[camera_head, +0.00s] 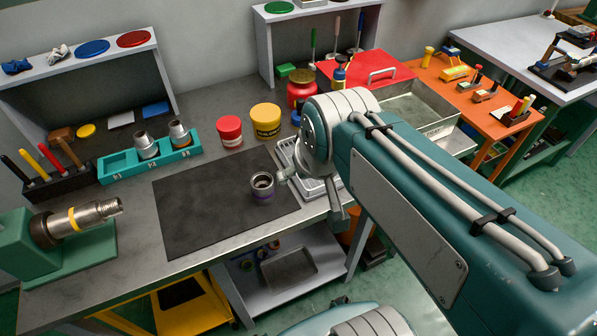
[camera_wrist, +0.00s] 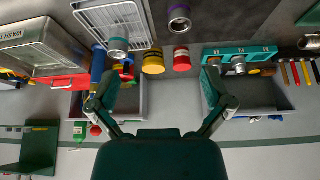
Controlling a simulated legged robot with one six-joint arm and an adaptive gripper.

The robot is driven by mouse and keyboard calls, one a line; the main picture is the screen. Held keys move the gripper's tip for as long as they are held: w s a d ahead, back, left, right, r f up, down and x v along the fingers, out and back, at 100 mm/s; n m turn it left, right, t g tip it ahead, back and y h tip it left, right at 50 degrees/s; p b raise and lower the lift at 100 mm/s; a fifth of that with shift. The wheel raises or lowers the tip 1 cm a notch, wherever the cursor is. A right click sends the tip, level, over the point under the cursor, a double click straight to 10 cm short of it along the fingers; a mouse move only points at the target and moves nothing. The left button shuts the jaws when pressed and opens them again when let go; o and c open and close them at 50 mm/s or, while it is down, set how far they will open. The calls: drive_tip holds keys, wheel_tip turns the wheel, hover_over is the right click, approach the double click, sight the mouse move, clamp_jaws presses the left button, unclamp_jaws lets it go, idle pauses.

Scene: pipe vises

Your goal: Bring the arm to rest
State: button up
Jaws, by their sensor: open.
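My gripper (camera_wrist: 158,78) is open in the wrist view, with its two dark green fingers spread wide and nothing between them. The wrist view is turned upside down. In the head view my teal and grey arm reaches in from the lower right over the bench's right end, and it hides most of the gripper. A metal collar with a purple band (camera_head: 262,187) stands on the black mat (camera_head: 205,215). It also shows at the top of the wrist view (camera_wrist: 179,18), apart from the fingers.
A pipe in a green vise (camera_head: 75,225) is at the bench's left. A teal holder (camera_head: 120,172) with two metal fittings, a red jar (camera_head: 229,131) and a yellow jar (camera_head: 265,121) stand behind the mat. A wire tray (camera_wrist: 118,22) and a metal wash bin (camera_wrist: 40,48) lie to the side.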

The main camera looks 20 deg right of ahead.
drive_tip(key=s, duration=0.1)
drive_tip(key=s+a, duration=0.1)
drive_tip(key=s, duration=0.2)
drive_tip(key=shift+a+f, duration=0.15)
drive_tip(key=shift+f, duration=0.2)
idle(0.9)
